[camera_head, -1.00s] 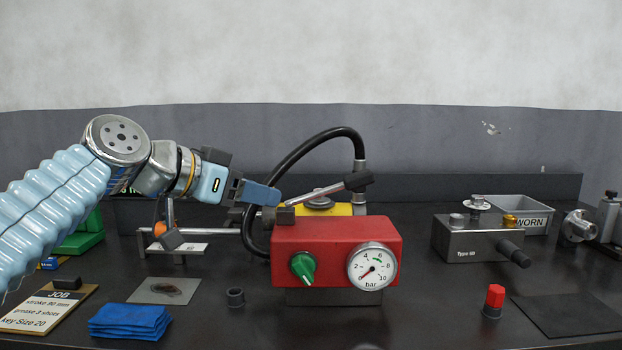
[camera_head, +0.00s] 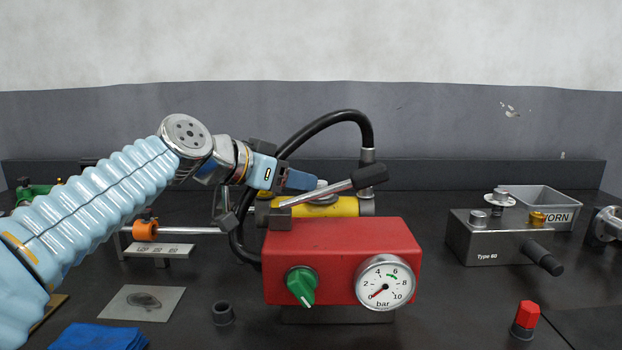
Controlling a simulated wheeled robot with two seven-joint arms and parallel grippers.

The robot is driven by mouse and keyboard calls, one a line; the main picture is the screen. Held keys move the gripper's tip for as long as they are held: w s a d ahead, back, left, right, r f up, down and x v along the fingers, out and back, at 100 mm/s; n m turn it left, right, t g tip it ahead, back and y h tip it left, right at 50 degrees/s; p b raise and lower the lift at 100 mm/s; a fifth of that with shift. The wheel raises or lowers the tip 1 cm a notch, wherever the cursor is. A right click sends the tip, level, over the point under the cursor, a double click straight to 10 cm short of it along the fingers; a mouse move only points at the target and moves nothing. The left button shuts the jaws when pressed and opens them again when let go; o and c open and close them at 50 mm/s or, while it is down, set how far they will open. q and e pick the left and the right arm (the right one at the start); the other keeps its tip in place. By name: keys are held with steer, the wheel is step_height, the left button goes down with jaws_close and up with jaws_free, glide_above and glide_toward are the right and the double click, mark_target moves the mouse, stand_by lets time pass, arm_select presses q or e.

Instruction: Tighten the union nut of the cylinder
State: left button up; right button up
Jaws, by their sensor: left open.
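The yellow cylinder (camera_head: 330,207) lies behind the red pump box (camera_head: 345,240), which hides its lower part. A silver rod (camera_head: 188,230) extends left from it. A silver fitting (camera_head: 367,157) joins the black hose (camera_head: 325,119) above the cylinder's silver right end (camera_head: 367,205). I cannot tell for sure which part is the union nut. My left gripper (camera_head: 300,181) is open, in front of or above the cylinder's left part, near the pump lever (camera_head: 335,188). Its fingers overlap in this view, and contact cannot be told. My right gripper is not in view.
The box carries a green knob (camera_head: 301,286) and a gauge (camera_head: 385,283). A grey block marked Type 60 (camera_head: 490,238) and a grey bin (camera_head: 545,203) stand right. A blue cloth (camera_head: 98,337) lies front left.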

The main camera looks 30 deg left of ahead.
arm_select(q)
steer(key=x, duration=0.5)
steer(key=shift+c, duration=0.3)
jaws_close()
